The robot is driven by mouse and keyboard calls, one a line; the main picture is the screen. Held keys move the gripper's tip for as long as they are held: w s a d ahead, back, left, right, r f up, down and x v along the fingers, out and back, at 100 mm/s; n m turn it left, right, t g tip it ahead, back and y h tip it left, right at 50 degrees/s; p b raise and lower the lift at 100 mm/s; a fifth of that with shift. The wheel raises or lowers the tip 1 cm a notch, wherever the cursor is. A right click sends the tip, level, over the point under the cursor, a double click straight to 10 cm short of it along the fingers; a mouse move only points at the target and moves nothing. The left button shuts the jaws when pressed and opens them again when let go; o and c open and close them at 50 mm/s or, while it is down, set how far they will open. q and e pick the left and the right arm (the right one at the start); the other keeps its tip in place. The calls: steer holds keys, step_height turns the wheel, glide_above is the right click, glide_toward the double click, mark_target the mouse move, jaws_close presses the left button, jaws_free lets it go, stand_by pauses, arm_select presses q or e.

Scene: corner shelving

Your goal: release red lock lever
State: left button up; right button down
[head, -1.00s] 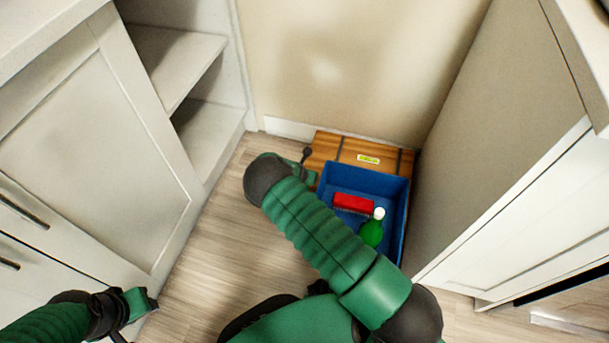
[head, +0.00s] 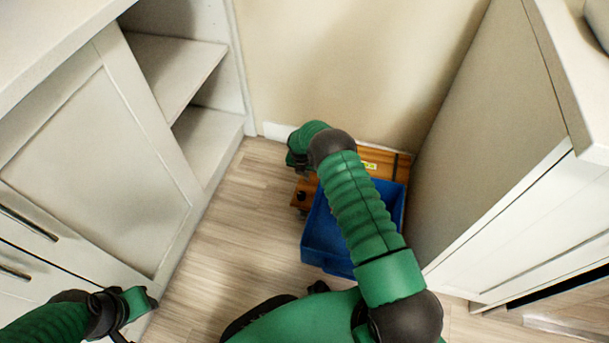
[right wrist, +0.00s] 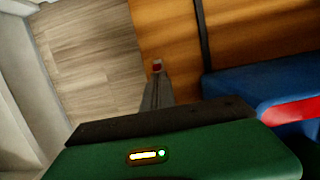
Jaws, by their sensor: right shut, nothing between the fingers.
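A small red piece (right wrist: 157,66) shows at the end of my right gripper's grey fingers (right wrist: 157,88) in the right wrist view, in front of the wooden box (right wrist: 170,30). I cannot tell whether it is the red lock lever or whether the fingers touch it. In the head view my right gripper (head: 298,163) points down at the left end of the wooden box (head: 385,160), its fingers mostly hidden; it is shut and empty. A dark knob (head: 301,196) shows at the box's left side. My left gripper (head: 138,303) is low at the left, away from the box.
A blue bin (head: 325,240) stands in front of the wooden box, partly covered by my right arm. A red item (right wrist: 295,110) in it shows in the right wrist view. A cabinet (head: 490,150) stands close on the right, open shelves (head: 175,65) on the left. Floor (head: 240,220) left of the bin is clear.

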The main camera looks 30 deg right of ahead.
steer(key=shift+w+d+f+b, duration=0.15)
steer(key=shift+w+d+b, duration=0.2)
steer(key=shift+w+d, duration=0.2)
steer(key=shift+d, duration=0.1)
arm_select(q)
steer(key=shift+w+d+f, duration=0.2)
steer(key=shift+d+f, duration=0.1)
steer(key=shift+f, duration=0.2)
arm_select(e)
steer(key=shift+a+r, duration=0.1)
steer(key=shift+r, duration=0.2)
steer(key=shift+r+p, duration=0.65)
steer(key=shift+r, duration=0.05)
arm_select(q)
steer(key=shift+r, duration=0.6)
